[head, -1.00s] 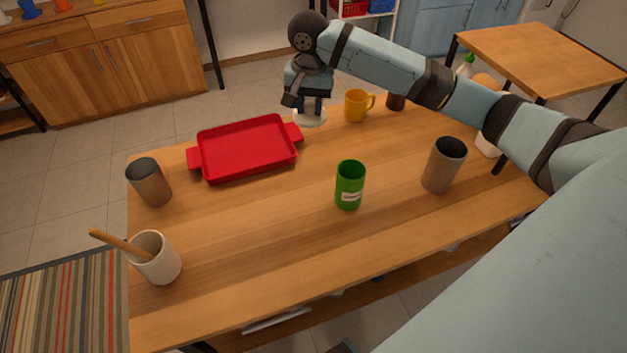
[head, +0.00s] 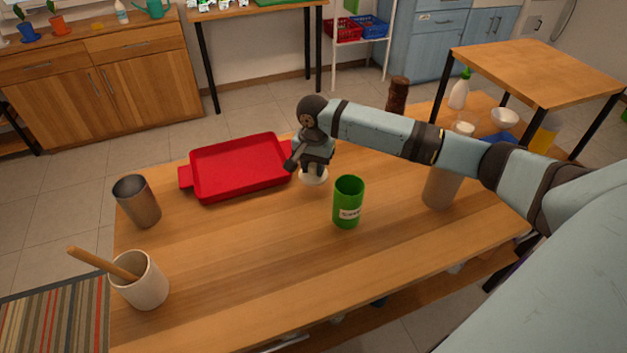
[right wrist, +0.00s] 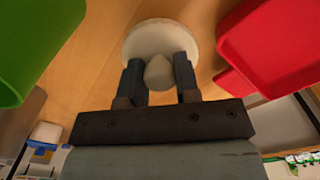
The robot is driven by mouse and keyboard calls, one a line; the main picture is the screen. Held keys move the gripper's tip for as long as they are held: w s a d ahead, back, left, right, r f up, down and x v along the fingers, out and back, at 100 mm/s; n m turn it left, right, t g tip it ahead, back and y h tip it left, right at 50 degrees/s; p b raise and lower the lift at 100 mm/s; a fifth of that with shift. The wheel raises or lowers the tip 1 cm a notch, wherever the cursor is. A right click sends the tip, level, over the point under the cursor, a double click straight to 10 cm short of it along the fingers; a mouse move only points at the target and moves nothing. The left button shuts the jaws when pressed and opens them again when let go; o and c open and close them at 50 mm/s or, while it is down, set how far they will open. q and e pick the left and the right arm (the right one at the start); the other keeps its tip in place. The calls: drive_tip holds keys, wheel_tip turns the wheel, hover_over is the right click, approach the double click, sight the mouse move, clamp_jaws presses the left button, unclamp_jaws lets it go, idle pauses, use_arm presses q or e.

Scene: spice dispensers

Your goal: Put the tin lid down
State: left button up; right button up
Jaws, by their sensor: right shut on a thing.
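The white tin lid (head: 313,175) is at or just above the wooden table, between the red tray and the green tin. I cannot tell whether it touches the wood. My right gripper (head: 314,165) points down and is shut on the lid's knob. In the right wrist view its fingers (right wrist: 160,82) flank the pale knob (right wrist: 159,72), with the round lid plate (right wrist: 143,40) beyond. The green tin (head: 347,212), open-topped with a white label, stands upright just right of the lid. My left gripper is not in view.
The red tray (head: 240,168) lies close left of the lid. A grey cup (head: 138,205) and a white crock (head: 143,285) with a wooden handle stand left. Another grey cup (head: 440,190) is partly behind my arm. The front middle of the table (head: 250,255) is clear.

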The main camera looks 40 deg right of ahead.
sight(313, 178)
wheel_tip(313, 178, down, 5)
drive_tip(key=shift+r+b, duration=0.15)
drive_tip(key=shift+b, duration=0.15)
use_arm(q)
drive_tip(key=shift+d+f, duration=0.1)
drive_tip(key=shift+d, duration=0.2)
use_arm(e)
drive_tip(key=shift+f+p, duration=0.3)
drive_tip(key=shift+p, duration=0.1)
drive_tip(key=o, duration=0.9)
drive_tip(key=shift+f, duration=0.1)
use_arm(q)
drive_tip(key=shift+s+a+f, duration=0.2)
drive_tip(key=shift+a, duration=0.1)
